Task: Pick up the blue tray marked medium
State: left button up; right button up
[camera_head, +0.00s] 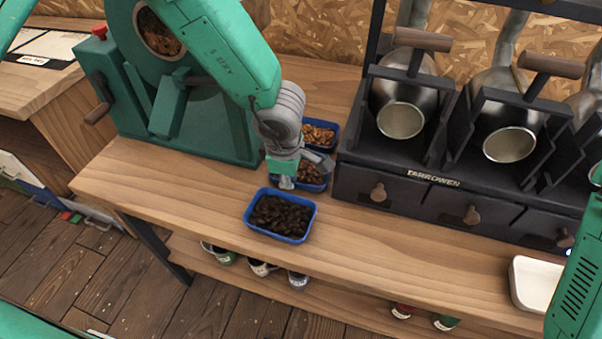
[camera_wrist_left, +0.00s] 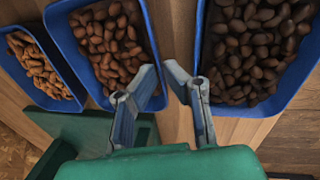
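Three blue trays stand in a row on the wooden bench, and I can read no marking on any of them. The middle tray (camera_head: 318,187) holds mid-brown beans and is partly hidden behind my left gripper (camera_head: 287,179); it also shows in the left wrist view (camera_wrist_left: 152,45). The front tray (camera_head: 279,239) holds dark beans, at the right of the wrist view (camera_wrist_left: 268,108). The back tray (camera_head: 334,139) holds lighter beans, at the left of the wrist view (camera_wrist_left: 62,103). My left gripper (camera_wrist_left: 163,85) is open and empty, its fingers spread around the gap between the middle and dark trays. My right gripper is out of view.
A green roasting machine (camera_head: 190,135) stands left of the trays. A black machine (camera_head: 420,195) with metal drums stands close on their right. A white tray (camera_head: 535,283) is at the far right. The bench front is clear between it and the dark tray.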

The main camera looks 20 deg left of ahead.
pick_arm(q)
jog(key=shift+w+f, duration=0.2)
jog(key=shift+f, duration=0.6)
jog(key=shift+r, duration=0.1)
grip_shut()
jog(key=shift+r, duration=0.1)
